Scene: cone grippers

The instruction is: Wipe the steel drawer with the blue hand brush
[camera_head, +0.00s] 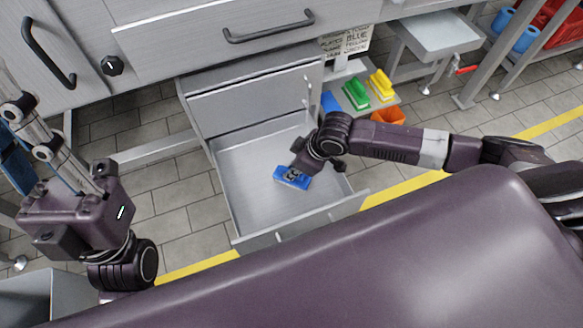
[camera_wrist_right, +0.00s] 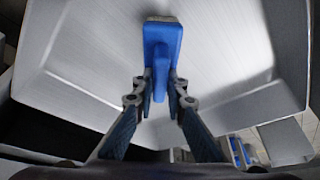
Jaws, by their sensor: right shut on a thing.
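The steel drawer (camera_head: 250,195) is pulled open below the cabinet, and its inside is bare apart from the brush. The blue hand brush (camera_head: 292,178) is low inside the drawer, towards the right of its middle. My right gripper (camera_head: 303,163) is above the drawer and shut on the brush. In the right wrist view the fingers (camera_wrist_right: 158,100) close on the handle of the brush (camera_wrist_right: 162,45), with its head pointing away over the drawer floor (camera_wrist_right: 215,60). I cannot tell whether the bristles touch the floor. My left gripper (camera_head: 75,215) is at the left; its fingertips do not show clearly.
A closed drawer (camera_head: 250,97) is above the open one. Tiled floor lies around.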

